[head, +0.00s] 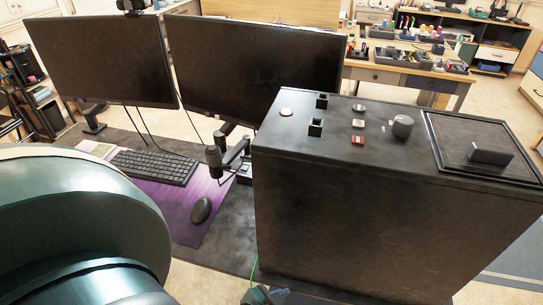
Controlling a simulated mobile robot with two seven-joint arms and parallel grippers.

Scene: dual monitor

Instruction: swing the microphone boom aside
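The microphone (213,157) is a dark, upright cylinder on a black jointed boom (236,153). A large teal rounded link of my own arm fills the lower left. I see neither gripper clearly. A small grey-teal part (265,296) shows at the bottom edge, and I cannot tell what it is.
The left monitor (100,62) and right monitor (262,68) stand behind. A keyboard (154,166) and mouse (201,210) lie on a purple mat (180,232). The black case (345,215) takes up the right, with small items on top. The mat is clear between mouse and microphone.

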